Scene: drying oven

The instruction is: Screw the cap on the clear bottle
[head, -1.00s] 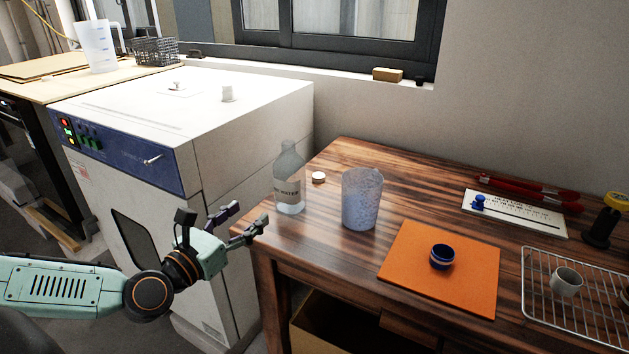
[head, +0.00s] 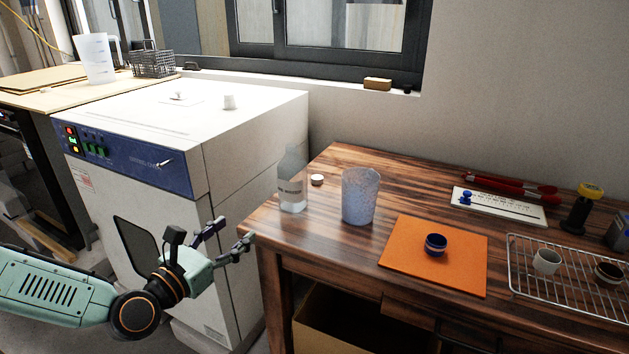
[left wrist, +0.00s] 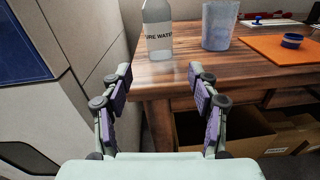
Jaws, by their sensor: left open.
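The clear bottle (head: 292,182) stands upright on the wooden table near its left edge, with no cap on its neck. It also shows in the left wrist view (left wrist: 158,32), its label partly readable and its top cut off. A small white cap (head: 317,180) lies on the table just behind and right of the bottle. My left gripper (head: 232,234) is open and empty, off the table's left edge, left of and lower than the bottle. In the left wrist view its open fingers (left wrist: 158,95) point toward the table and bottle. My right gripper is not in view.
A frosted cup (head: 360,196) stands right of the bottle. An orange mat (head: 410,265) with a blue ring-like container (head: 436,245) and a wire rack (head: 568,285) lie further right. The white drying oven (head: 255,150) stands close to the table's left side.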

